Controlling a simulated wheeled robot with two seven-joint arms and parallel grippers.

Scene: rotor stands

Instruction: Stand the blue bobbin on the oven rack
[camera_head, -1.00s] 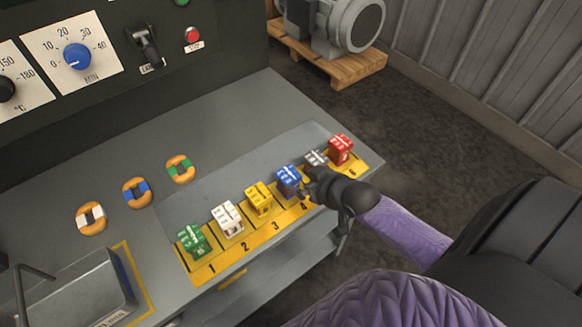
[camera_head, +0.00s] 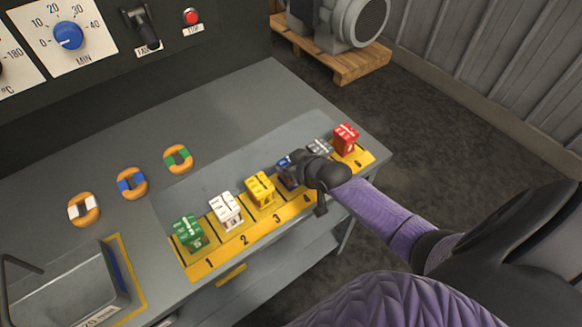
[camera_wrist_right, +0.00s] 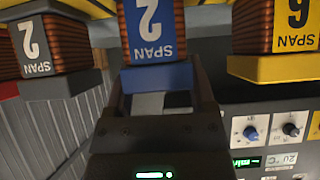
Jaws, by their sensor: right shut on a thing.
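In the right wrist view the blue bobbin (camera_wrist_right: 157,35), marked SPAN 2, fills the top middle, between the fingers of the right gripper (camera_wrist_right: 160,85). The gripper is shut on its blue end. I cannot tell whether the bobbin is clear of the strip. No oven rack can be made out. My left gripper is not in view.
Green (camera_head: 188,231), white (camera_head: 225,209), yellow (camera_head: 260,188), grey (camera_head: 320,147) and red (camera_head: 345,138) bobbins stand close in the same row. Three orange rings, including a blue-marked one (camera_head: 132,184), lie behind. A metal bin (camera_head: 70,287) stands front left. A dial panel (camera_head: 70,40) rises behind.

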